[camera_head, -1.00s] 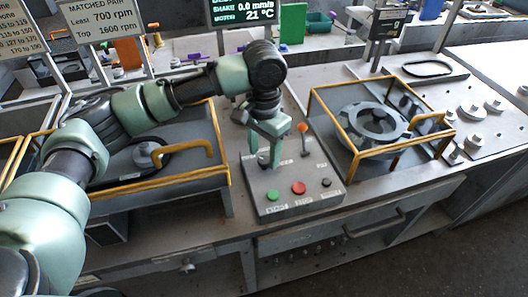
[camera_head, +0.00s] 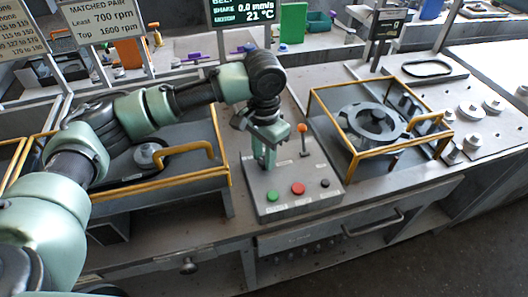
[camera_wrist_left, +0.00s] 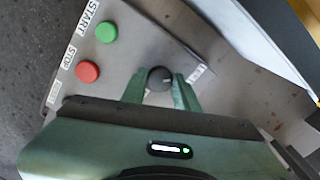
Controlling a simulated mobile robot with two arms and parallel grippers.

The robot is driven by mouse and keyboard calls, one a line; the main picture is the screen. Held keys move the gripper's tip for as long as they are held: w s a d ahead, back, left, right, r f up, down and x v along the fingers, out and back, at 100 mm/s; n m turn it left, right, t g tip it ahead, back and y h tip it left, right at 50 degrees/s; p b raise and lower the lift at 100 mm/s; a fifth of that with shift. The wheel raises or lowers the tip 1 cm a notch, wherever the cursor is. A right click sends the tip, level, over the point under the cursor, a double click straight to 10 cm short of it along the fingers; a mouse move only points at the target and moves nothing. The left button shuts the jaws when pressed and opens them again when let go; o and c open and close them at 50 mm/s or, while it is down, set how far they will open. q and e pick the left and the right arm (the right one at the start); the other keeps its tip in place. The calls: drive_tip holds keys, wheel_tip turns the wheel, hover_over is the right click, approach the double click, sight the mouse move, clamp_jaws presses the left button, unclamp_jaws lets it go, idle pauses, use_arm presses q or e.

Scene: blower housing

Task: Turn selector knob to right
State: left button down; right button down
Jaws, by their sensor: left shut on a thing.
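The selector knob (camera_wrist_left: 160,76) is a small dark round knob on the grey control box (camera_head: 290,205). In the left wrist view it shows between the two green fingers of my left gripper (camera_wrist_left: 161,92). My left gripper (camera_head: 265,163) reaches down to the back left of the box and is shut on the knob. My right gripper is not in view.
The box also carries a green button (camera_head: 272,196), a red button (camera_head: 298,188), a black button (camera_head: 325,183) and an orange-tipped lever (camera_head: 302,136). Yellow-framed guards stand on both sides, one around a round housing (camera_head: 374,124). The bench edge lies in front.

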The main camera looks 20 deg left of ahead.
use_arm(q)
drive_tip(key=m+p, duration=0.2)
drive_tip(key=p, duration=0.1)
drive_tip(key=m+p, duration=0.5)
drive_tip(key=p, duration=0.1)
drive_tip(key=shift+r+p, duration=0.3)
drive_tip(key=shift+w+f+m+p, duration=0.1)
drive_tip(key=shift+f+m+p, duration=0.1)
drive_tip(key=shift+m+p, duration=1.45)
drive_tip(key=shift+m+b, duration=0.35)
drive_tip(key=shift+m, duration=0.2)
drive_tip(key=c, duration=1.1)
unclamp_jaws()
drive_tip(key=shift+o, duration=0.2)
wheel_tip(320, 180, up, 8)
drive_tip(key=shift+f+b, duration=0.1)
drive_tip(key=shift+b, duration=0.9)
